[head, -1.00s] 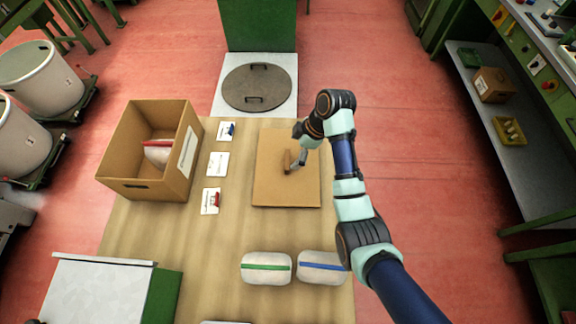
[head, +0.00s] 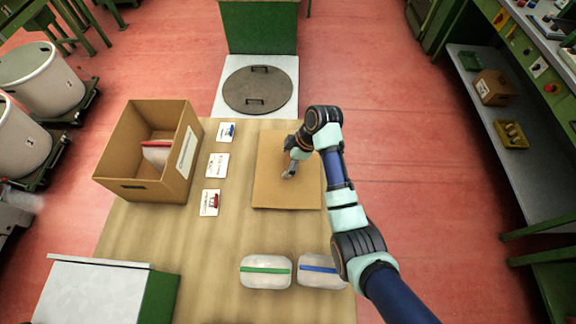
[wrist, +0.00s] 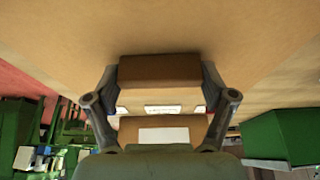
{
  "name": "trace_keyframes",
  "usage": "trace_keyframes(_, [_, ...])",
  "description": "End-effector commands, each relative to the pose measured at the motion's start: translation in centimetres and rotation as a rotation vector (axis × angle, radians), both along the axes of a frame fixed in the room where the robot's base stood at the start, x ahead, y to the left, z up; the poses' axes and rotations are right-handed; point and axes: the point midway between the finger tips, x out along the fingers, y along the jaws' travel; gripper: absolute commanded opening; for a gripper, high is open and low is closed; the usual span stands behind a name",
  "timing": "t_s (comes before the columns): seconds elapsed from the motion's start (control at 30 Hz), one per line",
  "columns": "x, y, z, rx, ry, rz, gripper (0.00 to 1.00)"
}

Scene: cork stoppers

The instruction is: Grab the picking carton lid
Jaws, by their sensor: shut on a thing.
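The picking carton lid (head: 270,185) is a flat brown cardboard panel on the right half of the table, with a brown raised grip in its middle. My gripper (head: 289,175) is over the middle of the lid and hides the grip in the head view. In the wrist view, my gripper (wrist: 160,100) has its fingers on both sides of the brown grip (wrist: 160,68), shut on it. The lid's surface (wrist: 160,25) fills the top of that view. I cannot tell whether the lid is clear of the table.
An open carton (head: 140,190) with a red-striped bag inside stands at the left. Three cards, including one (head: 217,165), lie between carton and lid. A green-striped bag (head: 265,280) and a blue-striped bag (head: 318,280) lie in front. A round hatch (head: 258,92) is behind.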

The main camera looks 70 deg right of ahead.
Motion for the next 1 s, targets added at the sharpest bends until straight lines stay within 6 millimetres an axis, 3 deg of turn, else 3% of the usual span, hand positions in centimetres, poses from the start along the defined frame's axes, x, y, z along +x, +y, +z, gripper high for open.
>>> trace_keyframes(0.27, [0.0, 0.0, 0.4, -0.001, 0.0, 0.0, 0.47])
trace_keyframes(0.4, [0.1, -0.1, 1.9, -0.002, -0.002, 0.0, 0.47])
trace_keyframes(0.57, [0.1, -0.1, 6.2, -0.006, -0.003, 0.0, 0.47])
trace_keyframes(0.8, [0.0, 0.0, 15.6, 0.0, 0.0, 0.0, 0.47])
trace_keyframes(1.0, [0.0, 0.0, 19.1, 0.001, 0.0, 0.0, 0.47])
